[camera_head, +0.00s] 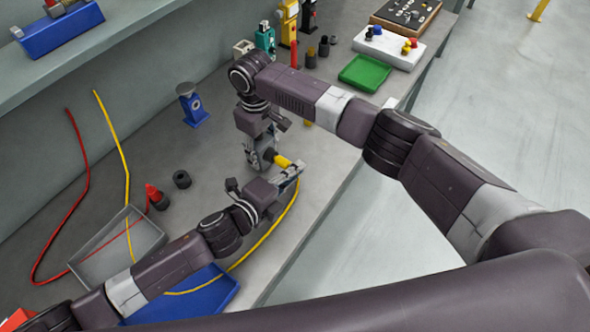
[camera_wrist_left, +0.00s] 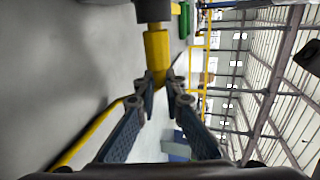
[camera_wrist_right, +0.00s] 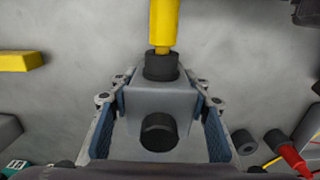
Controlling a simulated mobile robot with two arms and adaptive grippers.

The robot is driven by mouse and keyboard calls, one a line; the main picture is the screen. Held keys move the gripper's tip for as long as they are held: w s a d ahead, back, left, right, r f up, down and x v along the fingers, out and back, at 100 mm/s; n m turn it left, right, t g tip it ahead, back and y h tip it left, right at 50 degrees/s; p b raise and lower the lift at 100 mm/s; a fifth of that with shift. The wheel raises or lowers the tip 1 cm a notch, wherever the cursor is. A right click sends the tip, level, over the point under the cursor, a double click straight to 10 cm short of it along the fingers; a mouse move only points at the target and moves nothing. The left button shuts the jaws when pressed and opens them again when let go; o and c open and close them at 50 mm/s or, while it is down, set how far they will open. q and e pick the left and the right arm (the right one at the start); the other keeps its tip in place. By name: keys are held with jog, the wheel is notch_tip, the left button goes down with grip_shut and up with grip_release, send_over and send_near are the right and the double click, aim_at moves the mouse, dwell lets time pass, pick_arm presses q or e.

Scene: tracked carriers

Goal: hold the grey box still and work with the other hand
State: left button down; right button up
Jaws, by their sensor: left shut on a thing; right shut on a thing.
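The grey box (camera_head: 262,152) is between the fingers of my right gripper; the right wrist view shows the box (camera_wrist_right: 140,102) with my right gripper (camera_wrist_right: 160,95) shut on its two sides. The box has a black socket (camera_wrist_right: 160,67) on the far side and another black socket (camera_wrist_right: 158,132) facing the camera. My left gripper (camera_head: 290,168) is shut on a yellow plug (camera_head: 282,161), also seen in the left wrist view (camera_wrist_left: 157,52). The plug's tip meets the far socket in line; how deep it sits I cannot tell. A yellow cable (camera_wrist_left: 95,128) trails from the plug.
A grey tray (camera_head: 90,262) and a blue tray (camera_head: 215,298) lie at the left front. A red plug (camera_head: 152,192) and a black ring (camera_head: 182,179) stand near them. A blue stand (camera_head: 192,108) is behind; a green tray (camera_head: 365,73) is further back. The bench's open edge is to the right.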

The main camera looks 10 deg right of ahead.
pick_arm(q)
jog(key=shift+w+a, duration=0.3)
dwell(0.4)
jog(key=c, duration=2)
grip_release()
jog(key=shift+o, duration=0.2)
jog(key=shift+s, duration=0.1)
jog(key=v, duration=1.2)
